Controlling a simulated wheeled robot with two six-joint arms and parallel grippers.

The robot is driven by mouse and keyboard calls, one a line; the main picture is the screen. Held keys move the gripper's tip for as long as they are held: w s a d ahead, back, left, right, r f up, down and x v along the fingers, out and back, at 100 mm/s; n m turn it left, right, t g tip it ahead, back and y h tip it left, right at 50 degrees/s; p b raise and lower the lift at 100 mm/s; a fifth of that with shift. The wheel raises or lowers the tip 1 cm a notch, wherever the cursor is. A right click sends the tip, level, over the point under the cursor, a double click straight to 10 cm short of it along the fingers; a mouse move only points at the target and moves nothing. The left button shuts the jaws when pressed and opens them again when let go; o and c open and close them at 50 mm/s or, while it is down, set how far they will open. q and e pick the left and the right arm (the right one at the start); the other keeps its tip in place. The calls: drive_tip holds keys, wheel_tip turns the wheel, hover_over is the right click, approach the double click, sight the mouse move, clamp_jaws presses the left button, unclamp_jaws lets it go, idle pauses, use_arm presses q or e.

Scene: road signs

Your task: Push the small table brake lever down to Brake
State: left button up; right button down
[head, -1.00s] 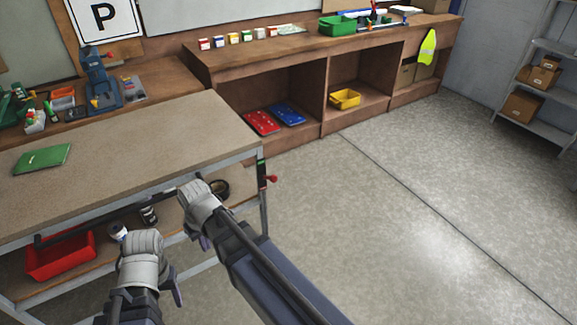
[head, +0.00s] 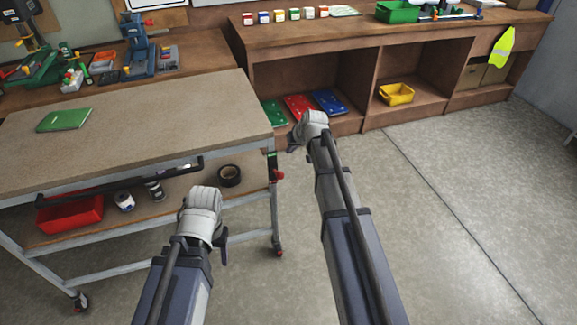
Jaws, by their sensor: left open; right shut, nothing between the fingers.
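The small table (head: 180,115) is a tan-topped trolley with a grey metal frame and casters, at the left. On its near right corner post is a brake lever with a red knob (head: 279,175), sticking out to the right below a small green mark (head: 271,155). Its exact angle is too small to tell. My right gripper (head: 296,143) is shut and empty, above and slightly right of the knob in the picture, with no clear contact. My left gripper (head: 222,242) is open and empty, in front of the table, left of and below the lever. The fingers of both are largely hidden.
A green book (head: 64,120) lies on the table. The lower shelf holds a red bin (head: 70,213), a black tape roll (head: 229,176) and small cans. A wooden bench (head: 350,48) with open bays stands behind. The floor at the right is clear.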

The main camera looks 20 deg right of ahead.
drive_tip(key=shift+f, duration=0.1)
drive_tip(key=b, duration=1)
hover_over(282, 173)
drive_tip(key=w, duration=0.1)
drive_tip(key=f, duration=0.9)
drive_tip(key=shift+w+d+f, duration=0.15)
drive_tip(key=shift+d+f, duration=0.1)
drive_tip(key=shift+d, duration=0.15)
drive_tip(key=shift+s+a+f+b, duration=0.1)
drive_tip(key=shift+s+f+b, duration=0.15)
drive_tip(key=shift+f+b, duration=0.25)
drive_tip(key=shift+s+a+f+b, duration=0.1)
drive_tip(key=shift+s+f+b, duration=0.2)
drive_tip(key=shift+f, duration=0.2)
drive_tip(key=shift+a+f+b, duration=0.1)
drive_tip(key=shift+f+b, duration=0.25)
drive_tip(key=shift+b, duration=0.05)
drive_tip(key=shift+s, duration=0.1)
